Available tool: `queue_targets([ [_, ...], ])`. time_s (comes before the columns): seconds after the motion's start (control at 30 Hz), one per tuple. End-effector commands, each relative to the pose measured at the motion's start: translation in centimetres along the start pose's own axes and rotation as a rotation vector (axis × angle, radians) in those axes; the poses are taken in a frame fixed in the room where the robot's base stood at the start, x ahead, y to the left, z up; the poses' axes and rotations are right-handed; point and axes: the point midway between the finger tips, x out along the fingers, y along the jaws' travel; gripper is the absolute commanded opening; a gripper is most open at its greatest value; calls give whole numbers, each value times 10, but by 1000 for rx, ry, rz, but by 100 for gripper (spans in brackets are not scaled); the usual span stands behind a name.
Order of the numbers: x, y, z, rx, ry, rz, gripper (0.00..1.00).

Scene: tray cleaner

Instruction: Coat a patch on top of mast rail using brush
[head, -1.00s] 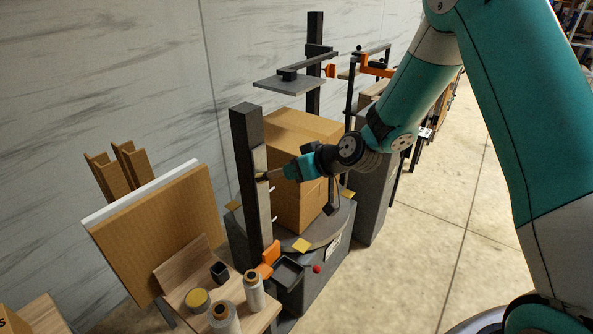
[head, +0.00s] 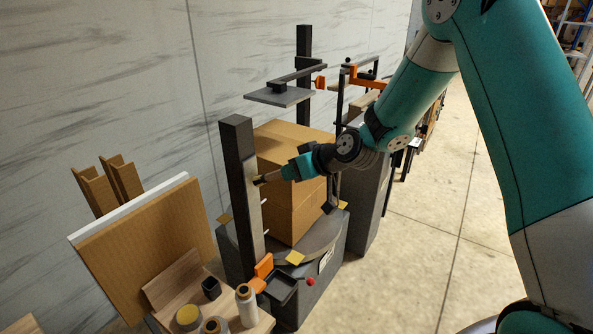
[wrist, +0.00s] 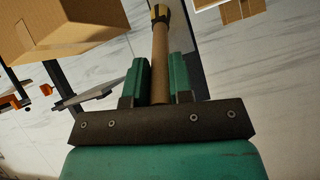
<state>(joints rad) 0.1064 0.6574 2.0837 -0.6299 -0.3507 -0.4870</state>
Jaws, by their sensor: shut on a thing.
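The mast rail is the dark upright post (head: 237,165) left of the stacked cartons in the head view. A paler grey strip runs down its right-hand face. My gripper (head: 284,174) is to the right of the post, shut on the brush (head: 263,180), whose tip reaches the post's face at about mid-height. I cannot tell whether the bristles press on it. In the wrist view the brush handle (wrist: 160,60) stands between the green fingers of my gripper (wrist: 157,82).
A grey plate (head: 280,96) on an arm hangs above. A wooden bench with spools (head: 246,305) and a black cup (head: 211,288) is front left. Open floor (head: 430,250) lies right.

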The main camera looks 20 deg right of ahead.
Motion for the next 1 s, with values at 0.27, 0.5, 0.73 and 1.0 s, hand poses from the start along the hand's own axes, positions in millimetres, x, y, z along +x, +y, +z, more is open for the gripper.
queue_targets([
  [0.27, 1, -26, 6, -2, 0, -2, 0],
  [0.5, -3, -31, 2, 0, 2, 0, 0],
  [0.73, -8, -30, -4, 1, 1, 1, 0],
  [1.0, -8, -5, -9, 0, 2, 3, 0],
])
